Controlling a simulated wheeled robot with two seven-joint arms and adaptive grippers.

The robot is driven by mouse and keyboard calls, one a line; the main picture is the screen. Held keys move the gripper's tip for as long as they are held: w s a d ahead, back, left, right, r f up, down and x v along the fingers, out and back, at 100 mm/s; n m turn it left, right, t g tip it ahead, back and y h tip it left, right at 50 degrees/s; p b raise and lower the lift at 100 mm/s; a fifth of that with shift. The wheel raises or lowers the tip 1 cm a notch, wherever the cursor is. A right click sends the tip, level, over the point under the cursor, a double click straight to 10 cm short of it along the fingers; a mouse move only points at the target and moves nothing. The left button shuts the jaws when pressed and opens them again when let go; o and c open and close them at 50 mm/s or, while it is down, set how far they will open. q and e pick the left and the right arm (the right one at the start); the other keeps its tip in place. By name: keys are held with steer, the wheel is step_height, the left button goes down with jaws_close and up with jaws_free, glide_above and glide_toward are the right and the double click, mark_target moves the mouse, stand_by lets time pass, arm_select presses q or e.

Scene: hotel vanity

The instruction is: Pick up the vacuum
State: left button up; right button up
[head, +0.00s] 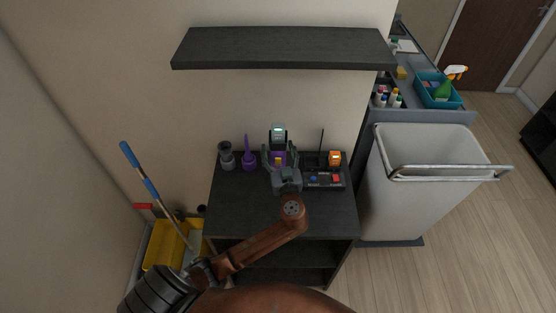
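An upright device that looks like a handheld vacuum (278,132), grey on top with a green light and purple lower down, stands near the back of the dark cabinet top (240,210). My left gripper (280,158) reaches in from the lower left. Its two fingers point toward the wall, spread apart, with the purple part of the device showing between or just behind them. Whether they touch it cannot be told. The gripper hides the device's lower part. My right gripper is not in view.
A grey item (227,157) and a purple item (249,154) stand left of the gripper. A dark tray with an orange device (335,158) is close on the right. A dark shelf (283,48) overhangs. A white bin (420,190) stands right, a yellow bucket (168,243) left.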

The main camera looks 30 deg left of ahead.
arm_select(q)
jaws_close()
stand_by(0.7)
steer(key=shift+r, duration=0.1)
